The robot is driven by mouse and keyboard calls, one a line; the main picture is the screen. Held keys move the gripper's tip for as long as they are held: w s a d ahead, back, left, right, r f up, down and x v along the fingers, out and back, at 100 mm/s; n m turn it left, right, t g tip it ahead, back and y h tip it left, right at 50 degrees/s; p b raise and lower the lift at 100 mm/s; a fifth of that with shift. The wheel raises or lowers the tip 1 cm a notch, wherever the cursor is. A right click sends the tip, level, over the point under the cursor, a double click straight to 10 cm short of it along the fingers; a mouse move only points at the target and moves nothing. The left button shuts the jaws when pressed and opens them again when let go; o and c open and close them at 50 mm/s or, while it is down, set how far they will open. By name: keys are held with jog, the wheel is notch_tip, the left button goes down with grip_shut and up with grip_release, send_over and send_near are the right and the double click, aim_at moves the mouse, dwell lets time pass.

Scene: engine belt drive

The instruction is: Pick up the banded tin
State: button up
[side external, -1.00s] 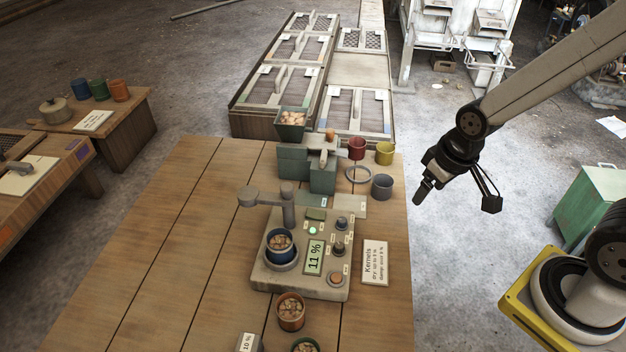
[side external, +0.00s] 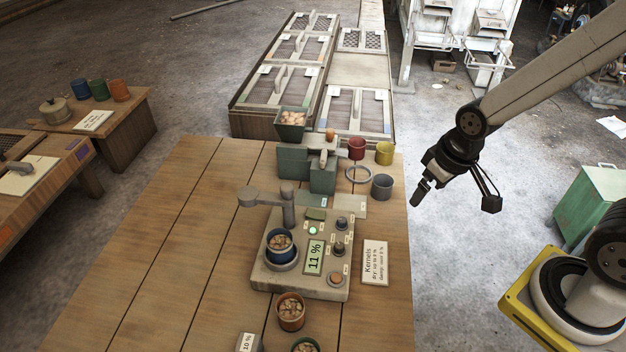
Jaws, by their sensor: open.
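Several small tins are on the plank table; at this size I cannot tell which one is banded. A blue tin (side external: 281,246) full of kernels sits upright on the round pad of the meter (side external: 312,270). An orange-brown tin (side external: 291,311) with kernels stands just in front of the meter, and a green tin (side external: 306,345) is cut off by the bottom edge. A red tin (side external: 356,148), a yellow tin (side external: 385,153) and a grey tin (side external: 382,187) stand at the far right corner. My gripper (side external: 453,200) is open and empty, in the air right of the table, apart from every tin.
A green-grey device with a hopper of kernels (side external: 292,122) stands at the table's far end, with a ring (side external: 358,174) beside it. A kernels sign (side external: 375,262) lies right of the meter. The table's left half (side external: 160,250) is clear.

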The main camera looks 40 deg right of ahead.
jog(key=n+g+y, duration=0.1)
jog(key=n+y, duration=0.3)
jog(key=n, duration=1.1)
send_near(279, 240)
jog(key=shift+s+a+r, duration=0.3)
jog(key=shift+s+a, duration=0.4)
jog(key=shift+s, duration=0.05)
jog(key=shift+x, duration=1.3)
jog(key=shift+s, duration=0.1)
jog(key=shift+x, duration=2.6)
jog(key=shift+a+r, duration=0.1)
jog(key=shift+a, duration=0.05)
